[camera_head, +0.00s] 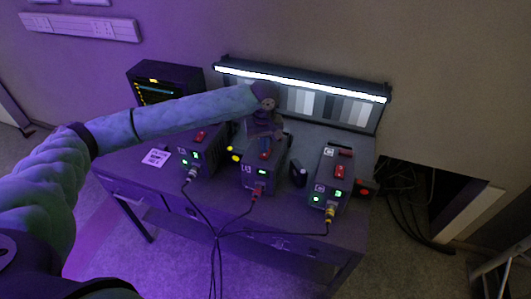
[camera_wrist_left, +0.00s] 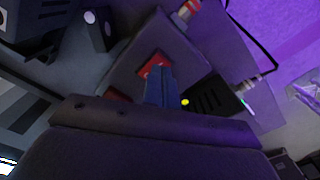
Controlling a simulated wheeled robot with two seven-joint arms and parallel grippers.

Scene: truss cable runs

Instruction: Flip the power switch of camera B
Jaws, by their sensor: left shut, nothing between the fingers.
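My right gripper is not in view.
A similar box (camera_head: 207,161) stands to the left and camera C (camera_head: 328,183) to the right, each with a red switch. A small black block (camera_head: 299,174) stands between B and C. Cables hang off the desk's front. A lit grey-scale chart (camera_head: 313,103) and monitor (camera_head: 160,91) stand behind.

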